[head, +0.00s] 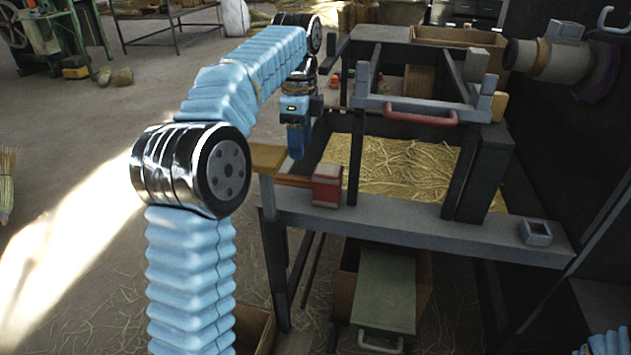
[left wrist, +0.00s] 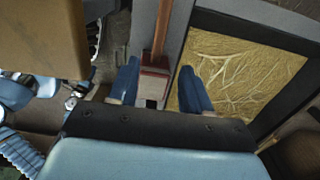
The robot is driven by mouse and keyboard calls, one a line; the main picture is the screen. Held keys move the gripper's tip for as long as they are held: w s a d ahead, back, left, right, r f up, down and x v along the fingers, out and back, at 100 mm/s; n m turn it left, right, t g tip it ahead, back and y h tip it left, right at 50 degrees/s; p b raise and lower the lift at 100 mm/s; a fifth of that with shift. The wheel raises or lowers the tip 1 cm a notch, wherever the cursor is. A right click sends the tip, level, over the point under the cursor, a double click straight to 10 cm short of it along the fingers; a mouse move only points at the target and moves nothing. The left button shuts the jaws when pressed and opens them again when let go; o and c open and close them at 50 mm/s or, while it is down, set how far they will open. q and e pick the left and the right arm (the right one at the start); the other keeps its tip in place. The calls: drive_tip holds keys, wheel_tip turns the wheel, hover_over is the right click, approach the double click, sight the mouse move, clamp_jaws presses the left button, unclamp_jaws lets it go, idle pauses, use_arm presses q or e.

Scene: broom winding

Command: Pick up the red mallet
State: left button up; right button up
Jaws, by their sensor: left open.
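The red mallet (head: 327,186) lies on the left front part of the bench, its wooden handle pointing left in the head view. In the left wrist view the mallet (left wrist: 153,84) has its handle running up and its red and grey head near the middle. My left gripper (head: 297,142) hangs down above the handle side of the mallet. In the left wrist view my left gripper (left wrist: 160,68) is open, one blue finger on each side of the mallet head, with nothing held. Whether a finger touches it, I cannot tell. My right gripper is not in view.
A straw-filled bin (head: 390,165) is set in the bench right of the mallet. A frame with a red handle (head: 420,114) stands above it. A tan wooden block (head: 262,157) sits left of the gripper. The grey front ledge (head: 420,230) is mostly clear.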

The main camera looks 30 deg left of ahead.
sight(302, 177)
use_arm(q)
wheel_tip(302, 177, down, 6)
drive_tip(key=shift+r+b, duration=0.15)
drive_tip(key=shift+b, duration=0.4)
wheel_tip(302, 177, down, 6)
drive_tip(key=shift+s+d+f+b, duration=0.1)
drive_tip(key=shift+d+b, duration=0.05)
drive_tip(key=shift+b, duration=0.35)
clamp_jaws()
